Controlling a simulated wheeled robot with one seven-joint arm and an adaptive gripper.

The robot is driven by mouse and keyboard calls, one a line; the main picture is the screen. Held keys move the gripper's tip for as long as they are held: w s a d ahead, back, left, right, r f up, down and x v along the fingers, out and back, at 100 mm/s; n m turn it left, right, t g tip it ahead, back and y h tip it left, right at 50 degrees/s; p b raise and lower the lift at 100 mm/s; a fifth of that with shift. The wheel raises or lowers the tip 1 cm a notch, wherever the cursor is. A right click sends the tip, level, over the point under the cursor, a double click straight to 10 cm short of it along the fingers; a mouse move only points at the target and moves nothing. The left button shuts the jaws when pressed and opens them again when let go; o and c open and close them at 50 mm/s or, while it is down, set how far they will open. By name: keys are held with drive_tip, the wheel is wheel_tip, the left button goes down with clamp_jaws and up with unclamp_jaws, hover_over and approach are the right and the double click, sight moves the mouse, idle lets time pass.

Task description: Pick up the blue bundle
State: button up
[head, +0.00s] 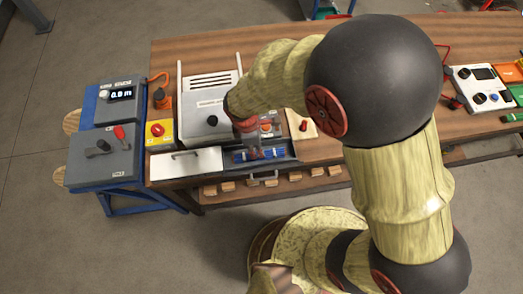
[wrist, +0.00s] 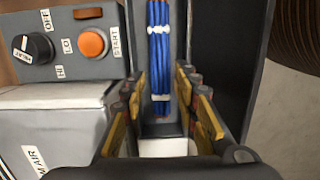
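The blue bundle (wrist: 160,55) is a narrow sheaf of blue strands with white ties. It lies in a dark, narrow tray (head: 292,150) at the front edge of the wooden bench. In the head view the bundle (head: 243,156) is partly covered by my gripper (head: 254,151). In the wrist view my gripper (wrist: 160,88) is open, with one yellow-and-black finger on each side of the bundle's near end. Narrow gaps show between the fingers and the strands. I cannot tell the fingers' height over the tray floor.
A grey control box with an orange button (wrist: 92,42) stands beside the tray. A white drawer front (head: 186,162) and a yellow emergency-stop box (head: 159,131) are to the left. A blue-framed stand (head: 103,170) is further left. A white meter (head: 483,88) lies at right.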

sight(279, 153)
drive_tip(key=f, duration=0.1)
drive_tip(key=f+b, duration=0.1)
drive_tip(key=f, duration=0.3)
drive_tip(key=shift+w+d+f+b, duration=0.1)
drive_tip(key=shift+d+f+b, duration=0.15)
drive_tip(key=shift+d+b, duration=0.15)
drive_tip(key=c, duration=0.3)
drive_tip(key=c, duration=0.4)
drive_tip(key=shift+o, duration=0.2)
